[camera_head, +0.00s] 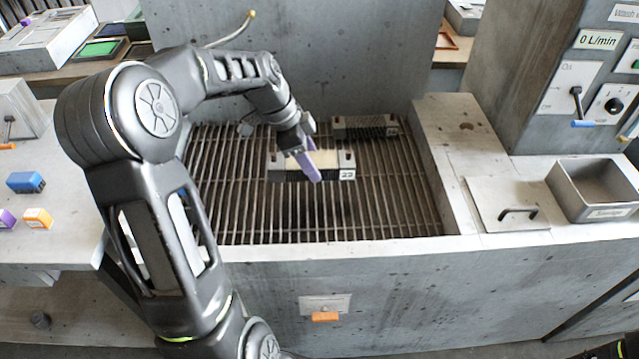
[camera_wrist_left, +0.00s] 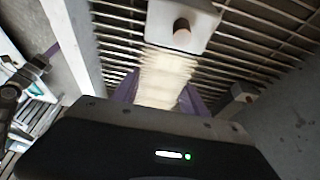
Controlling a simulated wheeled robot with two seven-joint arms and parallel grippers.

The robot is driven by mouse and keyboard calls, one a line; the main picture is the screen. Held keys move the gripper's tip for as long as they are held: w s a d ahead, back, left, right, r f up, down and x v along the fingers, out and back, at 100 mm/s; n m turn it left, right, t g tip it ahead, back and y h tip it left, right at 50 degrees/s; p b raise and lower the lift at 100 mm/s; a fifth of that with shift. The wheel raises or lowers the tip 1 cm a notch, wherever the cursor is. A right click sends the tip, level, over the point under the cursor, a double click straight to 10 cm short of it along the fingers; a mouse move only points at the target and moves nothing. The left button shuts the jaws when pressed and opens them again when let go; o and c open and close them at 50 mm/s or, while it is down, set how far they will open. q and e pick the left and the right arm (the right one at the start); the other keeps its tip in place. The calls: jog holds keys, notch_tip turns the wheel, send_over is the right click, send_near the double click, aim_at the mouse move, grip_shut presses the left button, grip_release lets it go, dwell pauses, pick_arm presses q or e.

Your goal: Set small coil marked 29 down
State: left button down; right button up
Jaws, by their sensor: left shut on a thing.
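The small coil (camera_head: 283,168) is a pale, ribbed block with grey end pieces and a white number tag at its right end; the tag's second digit is too small to read surely. My left gripper (camera_head: 311,166), with purple fingers, is shut across its middle. In the left wrist view the coil's cream ribs (camera_wrist_left: 165,75) run between the two fingers, below a white end piece with a brown stud. The coil is over the grate (camera_head: 380,205), roughly level; a dark patch below suggests a gap, but I cannot be sure.
A second, darker coil (camera_head: 358,124) lies at the back of the grate. The front and right of the grate are bare. A concrete ledge on the right carries a lid with a handle (camera_head: 508,204) and an open metal bin (camera_head: 598,190). A back panel closes the far side.

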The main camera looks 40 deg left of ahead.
pick_arm(q)
jog(key=shift+f+p, duration=0.6)
jog(key=shift+f, duration=2.5)
notch_tip(320, 180, down, 4)
jog(key=shift+r+p, duration=0.15)
jog(key=shift+p, duration=0.3)
jog(key=c, duration=0.6)
grip_release()
